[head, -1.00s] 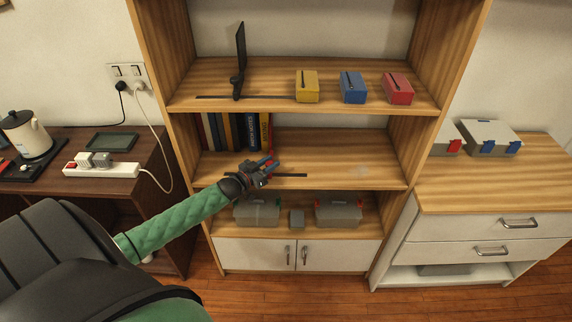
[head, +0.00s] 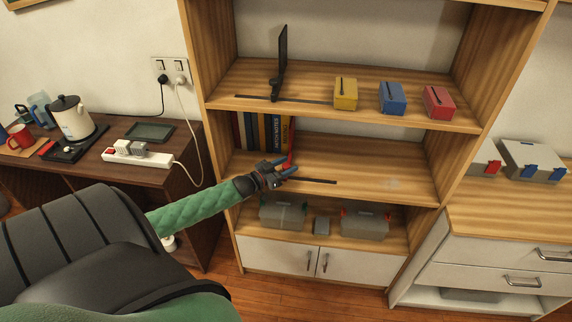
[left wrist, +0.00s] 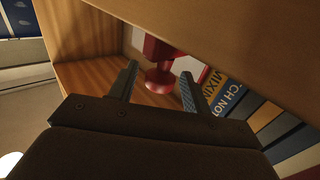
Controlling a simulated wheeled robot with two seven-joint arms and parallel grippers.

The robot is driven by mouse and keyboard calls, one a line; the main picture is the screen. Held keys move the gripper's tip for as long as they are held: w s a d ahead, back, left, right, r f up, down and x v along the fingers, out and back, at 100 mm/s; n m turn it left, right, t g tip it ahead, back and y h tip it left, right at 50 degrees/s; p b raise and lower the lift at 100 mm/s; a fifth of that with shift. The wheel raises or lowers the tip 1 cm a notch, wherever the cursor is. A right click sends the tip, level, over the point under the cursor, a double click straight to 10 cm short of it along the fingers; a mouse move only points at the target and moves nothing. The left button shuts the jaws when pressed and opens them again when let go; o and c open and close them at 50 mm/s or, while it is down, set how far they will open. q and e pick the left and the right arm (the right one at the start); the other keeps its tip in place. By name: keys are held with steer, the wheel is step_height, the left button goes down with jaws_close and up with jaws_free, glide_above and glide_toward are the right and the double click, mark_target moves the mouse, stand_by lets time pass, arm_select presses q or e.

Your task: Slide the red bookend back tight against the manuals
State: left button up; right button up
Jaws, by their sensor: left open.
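The red bookend (head: 292,143) stands on the middle shelf at the right end of the manuals (head: 262,132), partly hidden by my gripper. My left gripper (head: 286,168) is open at the front of that shelf, just in front of the bookend. In the left wrist view a red part of the bookend with a rounded knob (left wrist: 160,76) shows between the two open fingers, with no clear contact. The manuals (left wrist: 232,95) are to the right there. I cannot tell whether the bookend touches them.
The middle shelf (head: 375,175) is largely clear right of the gripper; a dark strip (head: 312,181) lies along its front. The upper shelf (head: 300,98) is just above, with yellow (head: 345,93), blue (head: 392,98) and red (head: 438,101) boxes. Grey bins (head: 364,222) stand below.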

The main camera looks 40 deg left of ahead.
arm_select(q)
steer(key=shift+s+a+f+b, duration=0.15)
steer(key=shift+s+b, duration=0.15)
steer(key=shift+s, duration=0.2)
steer(key=b+v, duration=0.1)
steer(key=v, duration=0.2)
steer(key=shift+s, duration=0.4)
steer(key=shift+b+v, duration=0.65)
steer(key=shift+v, duration=0.85)
arm_select(e)
steer(key=w+a+r, duration=0.2)
steer(key=w+r, duration=0.1)
steer(key=r, duration=0.1)
steer(key=shift+w+a+r, duration=0.15)
steer(key=shift+a+r, duration=0.1)
steer(key=shift+a, duration=0.05)
arm_select(q)
steer(key=shift+a, duration=0.15)
